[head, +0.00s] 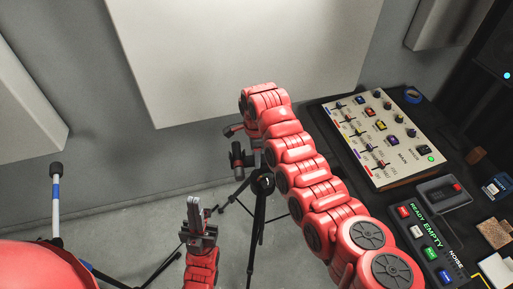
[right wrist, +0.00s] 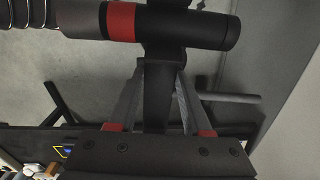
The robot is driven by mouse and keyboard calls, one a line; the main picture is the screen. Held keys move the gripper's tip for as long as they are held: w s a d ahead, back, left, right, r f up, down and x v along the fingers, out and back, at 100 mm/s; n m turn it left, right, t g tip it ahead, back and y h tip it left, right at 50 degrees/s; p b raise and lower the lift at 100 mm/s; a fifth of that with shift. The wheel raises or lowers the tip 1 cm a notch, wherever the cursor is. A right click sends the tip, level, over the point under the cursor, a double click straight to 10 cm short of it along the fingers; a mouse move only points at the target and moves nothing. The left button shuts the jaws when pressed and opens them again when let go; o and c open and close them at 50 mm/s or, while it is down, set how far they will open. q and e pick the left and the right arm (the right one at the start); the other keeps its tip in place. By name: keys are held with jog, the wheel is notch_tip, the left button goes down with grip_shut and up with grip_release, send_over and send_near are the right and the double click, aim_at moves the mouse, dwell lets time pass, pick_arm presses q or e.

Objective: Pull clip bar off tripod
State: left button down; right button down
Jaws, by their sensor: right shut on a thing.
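The tripod (head: 259,212) is black and stands on the floor in the middle of the head view, its upper part partly hidden by my right arm. A dark cylinder (head: 237,154) shows beside its top. In the right wrist view a black cylinder with a red band (right wrist: 190,27) lies across the top, with a black upright piece (right wrist: 157,95) below it. My right gripper (right wrist: 160,80) is shut on this upright piece, which I take to be part of the clip bar. The head view hides these fingers behind my arm. My left gripper (head: 195,208) points up, empty, its fingers close together, left of the tripod.
A dark table at the right carries a mixer panel (head: 373,138), blue tape (head: 412,95) and a button box (head: 424,243). A pale wall panel (head: 240,55) is behind. A stand with a white and blue pole (head: 56,205) is at the left.

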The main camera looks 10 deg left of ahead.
jog(key=s+r+p, duration=0.1)
jog(key=s+p, duration=0.7)
jog(key=s, duration=0.6)
jog(key=shift+s+d+r, duration=0.25)
jog(key=shift+d+r, duration=0.05)
jog(key=shift+d, duration=0.1)
jog(key=shift+w, duration=0.15)
